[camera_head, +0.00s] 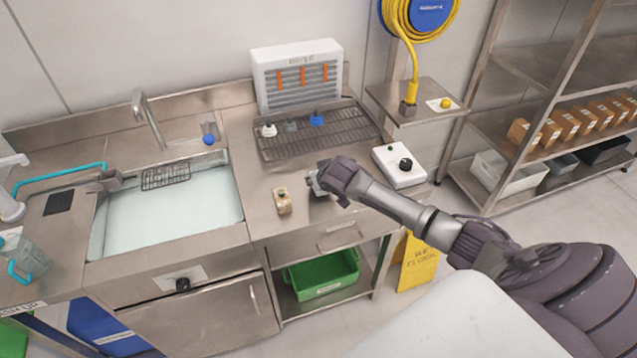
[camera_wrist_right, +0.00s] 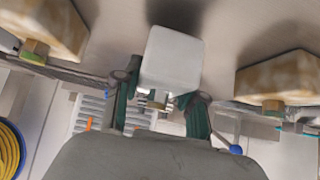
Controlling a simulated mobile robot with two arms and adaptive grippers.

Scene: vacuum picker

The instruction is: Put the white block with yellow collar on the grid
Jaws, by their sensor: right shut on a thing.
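My right gripper (camera_head: 318,181) is over the steel counter, in front of the wire grid (camera_head: 350,130). It is shut on a white block (camera_wrist_right: 174,55). The grid holds a white piece (camera_head: 269,130), a grey piece (camera_head: 291,125) and a blue piece (camera_head: 316,118). My left gripper is not in view.
A stained beige block (camera_head: 283,200) stands left of the gripper. Another beige block (camera_wrist_right: 45,28) shows in the wrist view. A white vented unit (camera_head: 297,75) stands behind the grid. A sink (camera_head: 165,205) is at left, a white box with a black knob (camera_head: 399,166) at right.

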